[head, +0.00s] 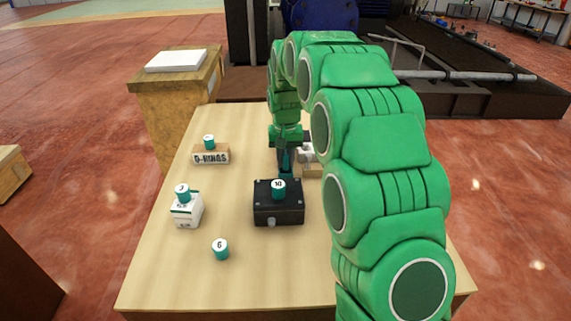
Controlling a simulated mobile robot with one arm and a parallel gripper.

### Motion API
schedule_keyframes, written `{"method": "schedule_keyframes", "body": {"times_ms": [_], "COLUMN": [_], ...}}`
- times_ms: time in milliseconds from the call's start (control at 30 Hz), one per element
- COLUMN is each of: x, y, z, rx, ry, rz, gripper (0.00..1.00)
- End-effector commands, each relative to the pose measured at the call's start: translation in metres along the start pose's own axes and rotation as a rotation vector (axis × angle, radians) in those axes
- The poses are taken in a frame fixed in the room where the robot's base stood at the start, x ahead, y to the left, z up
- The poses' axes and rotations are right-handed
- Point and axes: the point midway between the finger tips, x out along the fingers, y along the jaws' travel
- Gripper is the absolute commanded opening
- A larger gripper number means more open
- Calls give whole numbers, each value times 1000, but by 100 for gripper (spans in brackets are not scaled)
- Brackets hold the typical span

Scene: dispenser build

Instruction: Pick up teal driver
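My gripper (286,158) points down just behind the black box, at the far middle of the table. A narrow dark-teal upright shape (285,162) shows at its fingers; it may be the teal driver, but it is too small and too hidden to be sure. I cannot tell whether the fingers are open or closed on it. My green arm covers the right side of the table.
A black box (278,211) bears a teal cylinder marked 10 (278,190). Another teal cylinder (183,193) tops a white box (187,212). The O-rings box (211,155) also bears one. A teal cylinder marked 6 (220,249) stands at the front. A pale block (312,170) is right of my gripper.

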Motion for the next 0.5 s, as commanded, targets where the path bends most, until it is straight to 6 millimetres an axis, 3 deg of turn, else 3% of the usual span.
{"method": "schedule_keyframes", "body": {"times_ms": [133, 500], "x": [0, -3], "y": [0, 0], "z": [0, 0], "rx": [0, 0], "ry": [0, 1], "rz": [0, 0], "gripper": [0, 0]}}
